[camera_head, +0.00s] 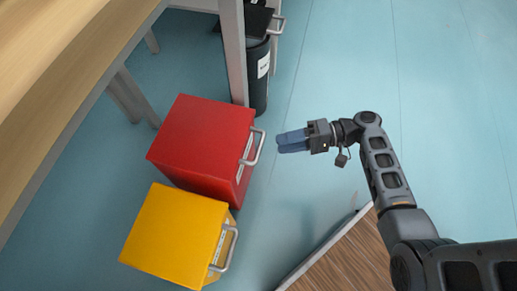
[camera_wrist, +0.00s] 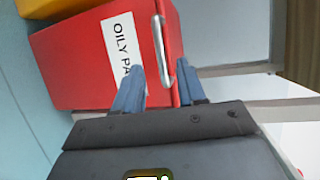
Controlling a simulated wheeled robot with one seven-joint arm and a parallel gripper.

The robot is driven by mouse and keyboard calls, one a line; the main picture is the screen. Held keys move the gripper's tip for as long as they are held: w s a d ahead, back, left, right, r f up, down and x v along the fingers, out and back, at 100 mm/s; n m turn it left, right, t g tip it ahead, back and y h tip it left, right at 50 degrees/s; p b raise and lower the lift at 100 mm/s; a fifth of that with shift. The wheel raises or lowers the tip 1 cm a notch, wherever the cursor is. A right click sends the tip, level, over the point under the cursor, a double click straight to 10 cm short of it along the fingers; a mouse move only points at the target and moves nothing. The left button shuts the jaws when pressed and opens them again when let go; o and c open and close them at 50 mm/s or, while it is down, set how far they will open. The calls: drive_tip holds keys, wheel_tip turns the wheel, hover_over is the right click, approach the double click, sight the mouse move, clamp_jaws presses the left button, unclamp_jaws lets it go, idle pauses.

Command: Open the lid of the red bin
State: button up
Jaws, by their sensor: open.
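The red bin (camera_head: 200,138) stands on the floor at the left of the head view, with its lid shut. A metal bar handle (camera_head: 256,149) sticks out from its right side. My gripper (camera_head: 279,141) is just right of the handle, with a small gap between. In the wrist view my gripper (camera_wrist: 163,78) has its two blue fingers apart and nothing held. The red bin (camera_wrist: 80,60) shows there with a white label reading "OILY PA", partly covered by a finger. The handle (camera_wrist: 158,42) appears in line with the space between the fingers.
A yellow bin (camera_head: 175,238) with a similar handle stands beside the red bin, nearer the bottom. A wooden bench (camera_head: 60,60) is at the left. A dark bin (camera_head: 258,85) stands behind its leg. A wood-topped surface (camera_head: 345,262) is below my arm. Floor at the right is clear.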

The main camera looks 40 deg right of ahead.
sight(260, 147)
drive_tip(key=b+x, duration=0.1)
drive_tip(key=x, duration=0.6)
drive_tip(key=shift+w+a+b, duration=0.2)
drive_tip(key=shift+a+b, duration=0.1)
drive_tip(key=shift+b, duration=0.05)
clamp_jaws()
idle(0.3)
